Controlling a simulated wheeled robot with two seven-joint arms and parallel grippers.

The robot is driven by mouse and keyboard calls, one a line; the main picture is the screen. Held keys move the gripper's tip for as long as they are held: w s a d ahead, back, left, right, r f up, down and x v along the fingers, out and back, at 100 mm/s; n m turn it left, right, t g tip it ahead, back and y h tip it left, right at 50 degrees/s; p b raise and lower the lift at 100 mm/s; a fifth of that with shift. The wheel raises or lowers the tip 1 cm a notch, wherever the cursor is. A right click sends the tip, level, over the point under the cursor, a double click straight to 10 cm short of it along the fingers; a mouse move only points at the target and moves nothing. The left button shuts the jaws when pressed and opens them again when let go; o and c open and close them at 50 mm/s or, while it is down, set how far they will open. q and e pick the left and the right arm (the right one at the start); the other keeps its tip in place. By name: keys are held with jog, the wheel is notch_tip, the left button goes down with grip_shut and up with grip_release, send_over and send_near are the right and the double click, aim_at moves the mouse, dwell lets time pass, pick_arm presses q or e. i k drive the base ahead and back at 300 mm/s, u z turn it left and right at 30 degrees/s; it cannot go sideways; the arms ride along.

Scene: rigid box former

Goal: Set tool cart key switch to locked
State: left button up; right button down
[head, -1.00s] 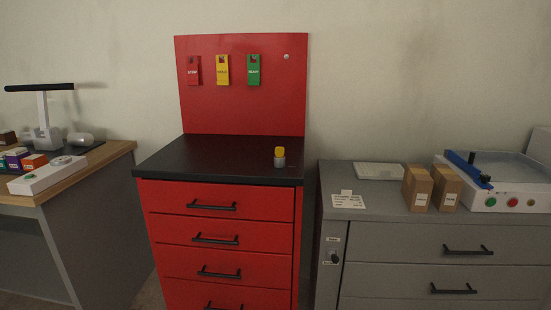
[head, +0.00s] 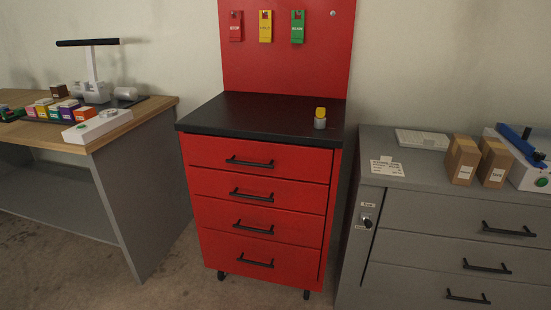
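A key switch (head: 367,222) with a dark knob or key sits at the upper left of the grey cabinet's (head: 440,215) front. Small white labels are above and below it, too small to read. Which way the key points cannot be told. A red tool cart (head: 255,210) with several drawers, black handles, a black top and casters stands in the middle. No key switch shows on its visible faces. Neither of my grippers is in view.
A yellow-and-grey object (head: 320,118) stands on the cart top. Coloured tags (head: 265,27) hang on its red back panel. A wooden-topped bench (head: 120,135) stands left. Brown boxes (head: 463,160) and a card (head: 387,166) are on the grey cabinet. Bare floor shows between bench and cart.

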aim_at(319, 123)
jog(key=z, duration=1.55)
jog(key=i, duration=2)
jog(key=u, duration=2.65)
